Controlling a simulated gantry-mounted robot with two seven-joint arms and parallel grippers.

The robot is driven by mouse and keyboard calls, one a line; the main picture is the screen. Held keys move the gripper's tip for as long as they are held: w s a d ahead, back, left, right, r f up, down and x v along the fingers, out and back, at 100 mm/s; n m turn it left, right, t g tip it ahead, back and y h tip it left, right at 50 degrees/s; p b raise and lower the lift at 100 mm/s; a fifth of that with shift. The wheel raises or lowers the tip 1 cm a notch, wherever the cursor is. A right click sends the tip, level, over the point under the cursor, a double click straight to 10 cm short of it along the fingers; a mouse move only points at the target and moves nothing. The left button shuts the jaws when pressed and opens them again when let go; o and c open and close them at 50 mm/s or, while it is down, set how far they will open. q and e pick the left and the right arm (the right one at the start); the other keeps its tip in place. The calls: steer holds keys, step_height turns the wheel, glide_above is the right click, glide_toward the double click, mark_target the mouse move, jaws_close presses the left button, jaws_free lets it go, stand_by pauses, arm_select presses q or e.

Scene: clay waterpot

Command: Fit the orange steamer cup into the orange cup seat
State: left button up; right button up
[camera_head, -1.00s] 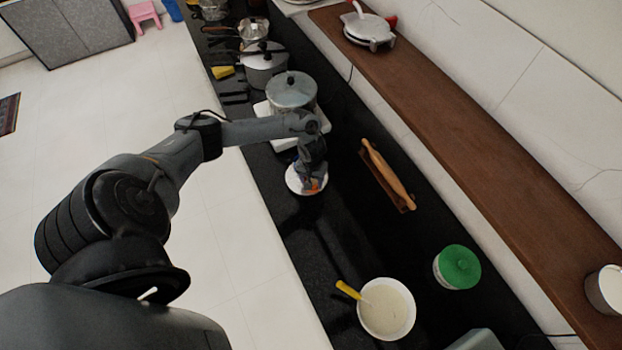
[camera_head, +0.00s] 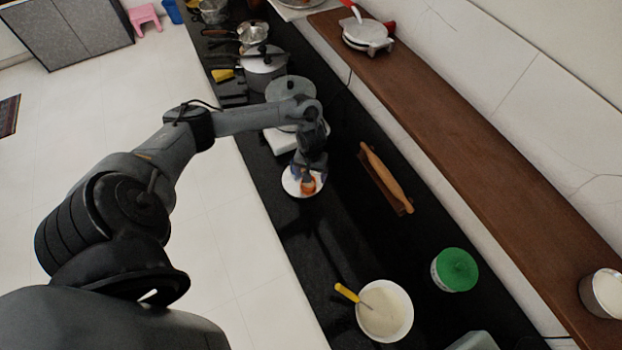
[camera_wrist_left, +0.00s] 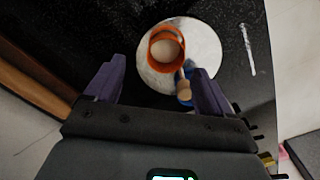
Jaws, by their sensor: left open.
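An orange ring-shaped cup (camera_wrist_left: 174,46) with a pale rounded inside sits on a round white plate (camera_wrist_left: 205,45) in the left wrist view. In the head view the orange piece (camera_head: 308,186) shows on the white plate (camera_head: 290,184), below my gripper. I cannot tell the steamer cup and its seat apart. A small blue and tan piece (camera_wrist_left: 184,90) lies beside the orange ring, near my right-hand finger. My left gripper (camera_wrist_left: 160,70) is open with its purple fingers apart and nothing held between them. In the head view my left gripper (camera_head: 308,172) partly hides the plate.
A lidded pot (camera_head: 290,87) stands close behind my left gripper. A rolling pin (camera_head: 387,178) lies to the right. A white bowl (camera_head: 388,312) with a yellow-handled tool and a green-lidded jar (camera_head: 455,270) stand nearer. Dark counter between the plate and bowl is clear.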

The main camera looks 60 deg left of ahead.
arm_select(q)
step_height(320, 180, up, 5)
steer(key=d+f+m+t+h, duration=0.2)
steer(key=d+m+t, duration=0.55)
steer(key=d, duration=1.85)
steer(key=s+r+m+g+y, duration=0.1)
steer(key=s+r+m+g, duration=0.2)
steer(key=s+r, duration=0.6)
steer(key=s+g, duration=0.1)
steer(key=s, duration=0.3)
steer(key=shift+a+y+p, duration=0.2)
steer(key=shift+y+p, duration=0.1)
steer(key=shift+y, duration=0.1)
step_height(320, 180, up, 14)
steer(key=p, duration=1.4)
